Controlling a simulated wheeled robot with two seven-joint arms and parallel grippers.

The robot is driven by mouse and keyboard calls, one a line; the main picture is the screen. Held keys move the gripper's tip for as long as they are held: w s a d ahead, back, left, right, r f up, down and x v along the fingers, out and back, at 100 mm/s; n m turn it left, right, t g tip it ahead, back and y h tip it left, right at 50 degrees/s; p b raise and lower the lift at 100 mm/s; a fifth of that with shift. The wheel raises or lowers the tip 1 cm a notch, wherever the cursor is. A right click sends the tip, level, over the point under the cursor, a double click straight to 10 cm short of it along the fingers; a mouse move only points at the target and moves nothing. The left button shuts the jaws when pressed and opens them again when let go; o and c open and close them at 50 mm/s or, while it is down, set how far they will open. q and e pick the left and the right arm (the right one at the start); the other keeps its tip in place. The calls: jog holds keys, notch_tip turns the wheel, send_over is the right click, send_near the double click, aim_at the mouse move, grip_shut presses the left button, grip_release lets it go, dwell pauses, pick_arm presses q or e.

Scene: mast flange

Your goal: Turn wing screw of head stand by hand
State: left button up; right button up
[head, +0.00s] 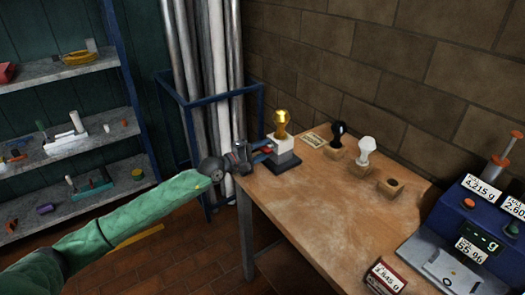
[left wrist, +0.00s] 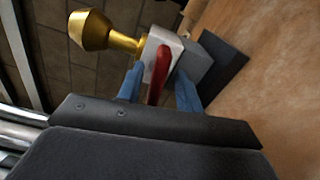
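The head stand is a pale block (head: 282,146) on a dark base (head: 283,163) at the table's left corner, with a gold head (head: 281,122) upright on top. The gold head (left wrist: 92,30) and block (left wrist: 190,62) appear tilted in the left wrist view. The red wing screw (left wrist: 158,72) sticks out of the block's side toward my left gripper (head: 262,153). In the left wrist view, the blue fingers of my left gripper (left wrist: 159,85) stand on either side of the wing, with small gaps showing. The gripper is open around it. My right gripper is not in view.
On the wooden table (head: 320,205) stand a black head (head: 338,132), a white head (head: 366,150) and an empty wooden block (head: 391,187). A card (head: 314,141) lies at the back. A blue scale (head: 470,220) stands right. A blue rack (head: 188,105) holds tubes behind my left arm.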

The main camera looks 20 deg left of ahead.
pick_arm(q)
jog(key=shift+b+v, duration=0.55)
jog(key=shift+v, duration=1.4)
jog(key=shift+s+a+r, duration=0.15)
jog(key=shift+s+a, duration=0.1)
jog(key=shift+s, duration=0.1)
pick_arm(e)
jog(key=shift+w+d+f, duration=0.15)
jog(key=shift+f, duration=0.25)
